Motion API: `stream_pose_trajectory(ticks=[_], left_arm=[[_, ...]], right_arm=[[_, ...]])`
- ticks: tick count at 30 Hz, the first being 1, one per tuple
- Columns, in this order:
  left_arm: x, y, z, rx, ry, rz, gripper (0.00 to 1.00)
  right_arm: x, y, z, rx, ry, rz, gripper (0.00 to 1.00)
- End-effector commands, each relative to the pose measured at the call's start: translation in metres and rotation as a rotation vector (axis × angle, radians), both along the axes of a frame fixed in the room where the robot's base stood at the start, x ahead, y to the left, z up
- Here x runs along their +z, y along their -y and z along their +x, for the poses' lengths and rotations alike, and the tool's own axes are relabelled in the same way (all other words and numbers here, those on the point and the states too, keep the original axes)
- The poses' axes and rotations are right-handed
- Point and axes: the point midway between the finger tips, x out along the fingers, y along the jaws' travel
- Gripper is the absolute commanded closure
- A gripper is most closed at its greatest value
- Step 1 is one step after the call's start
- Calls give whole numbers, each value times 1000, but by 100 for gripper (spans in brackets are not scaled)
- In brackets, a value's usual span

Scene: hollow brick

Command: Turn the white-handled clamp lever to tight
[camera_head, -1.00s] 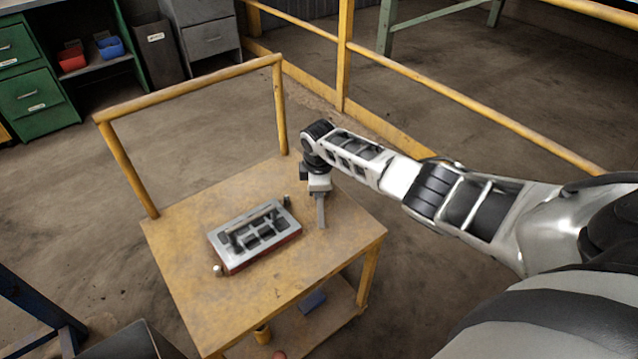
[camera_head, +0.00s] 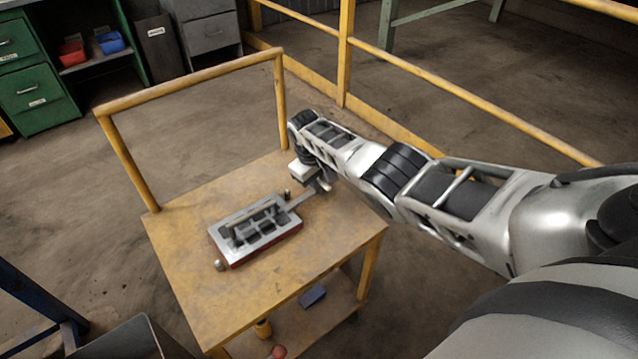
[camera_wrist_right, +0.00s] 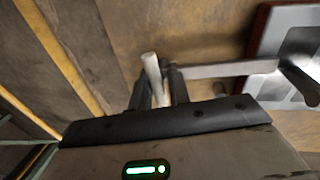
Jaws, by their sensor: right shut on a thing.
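The clamp fixture (camera_head: 256,232) is a grey metal frame on a dark red base, lying on the yellow table. A flat metal lever arm (camera_head: 302,198) reaches from its right end towards my right gripper (camera_head: 322,186). In the right wrist view the lever arm (camera_wrist_right: 225,69) runs from the fixture (camera_wrist_right: 272,28) to my fingers. The white handle (camera_wrist_right: 151,68) stands between the two dark fingers of my right gripper (camera_wrist_right: 158,92), which is shut on it. In the head view the handle is mostly hidden by my wrist. My left gripper is not in view.
The yellow table (camera_head: 330,240) has bare room in front of the fixture. A yellow rail (camera_head: 190,82) stands along its back edge. A small pale knob (camera_head: 219,265) sits by the fixture's front left corner, and a short dark peg (camera_head: 287,194) stands behind its right end.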

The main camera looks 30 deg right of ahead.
Motion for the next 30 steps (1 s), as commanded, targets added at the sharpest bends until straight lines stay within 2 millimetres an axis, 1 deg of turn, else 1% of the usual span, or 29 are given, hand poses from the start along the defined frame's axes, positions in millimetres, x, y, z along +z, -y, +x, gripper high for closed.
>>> stream_pose_trajectory(ticks=[1, 9, 23, 24, 25, 26, 30], left_arm=[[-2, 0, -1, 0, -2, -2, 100], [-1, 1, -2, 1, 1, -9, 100], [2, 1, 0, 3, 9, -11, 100], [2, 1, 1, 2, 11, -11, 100], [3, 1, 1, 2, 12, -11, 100], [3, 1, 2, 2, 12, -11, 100], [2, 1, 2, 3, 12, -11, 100]], right_arm=[[-3, -3, -2, -21, -8, 5, 100], [-3, -2, -2, -96, -9, 5, 100], [-3, -3, -2, -109, -8, 5, 100], [-3, -3, -2, -108, -8, 5, 76], [-3, -3, -2, -108, -8, 5, 68], [-3, -2, -2, -108, -7, 5, 62], [-2, -1, -1, -108, -5, 3, 62]])
